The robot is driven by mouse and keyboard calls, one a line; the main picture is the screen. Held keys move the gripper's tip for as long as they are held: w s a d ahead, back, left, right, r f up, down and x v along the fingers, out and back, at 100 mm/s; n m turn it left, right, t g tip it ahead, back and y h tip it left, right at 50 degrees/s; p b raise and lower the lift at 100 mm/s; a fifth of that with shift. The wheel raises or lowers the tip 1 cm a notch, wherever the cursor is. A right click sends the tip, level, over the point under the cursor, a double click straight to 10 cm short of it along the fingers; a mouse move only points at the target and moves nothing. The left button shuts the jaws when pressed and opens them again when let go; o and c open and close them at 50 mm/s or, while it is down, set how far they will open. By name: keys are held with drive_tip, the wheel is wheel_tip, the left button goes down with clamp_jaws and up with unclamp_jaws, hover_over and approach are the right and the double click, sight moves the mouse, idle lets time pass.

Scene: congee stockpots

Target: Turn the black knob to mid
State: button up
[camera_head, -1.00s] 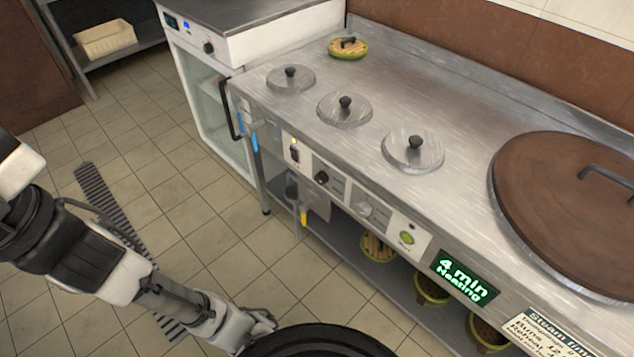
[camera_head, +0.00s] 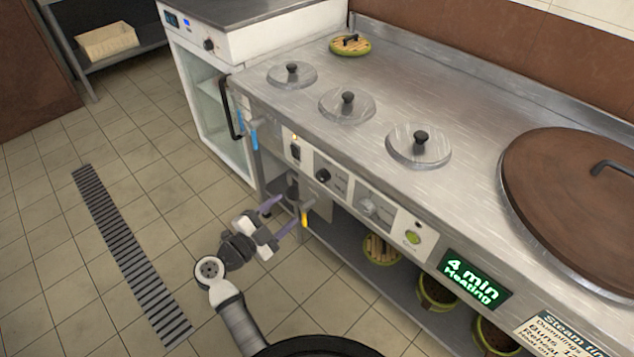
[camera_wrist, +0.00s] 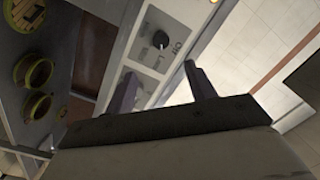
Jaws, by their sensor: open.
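My gripper (camera_head: 281,214) is open and empty, in front of and below the panel, apart from the knob. Its two purple-grey fingers show in the wrist view (camera_wrist: 158,78).
A yellow-ended lever (camera_head: 304,217) hangs below the panel near my fingers. A green button (camera_head: 412,238) and a lit display (camera_head: 471,278) are further right. Floor before the stove is clear.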

sight(320, 178)
drive_tip(key=x, duration=1.3)
drive_tip(key=shift+w+d, duration=0.15)
drive_tip(key=shift+w, duration=0.05)
drive_tip(key=shift+r, duration=0.1)
drive_tip(key=c, duration=1)
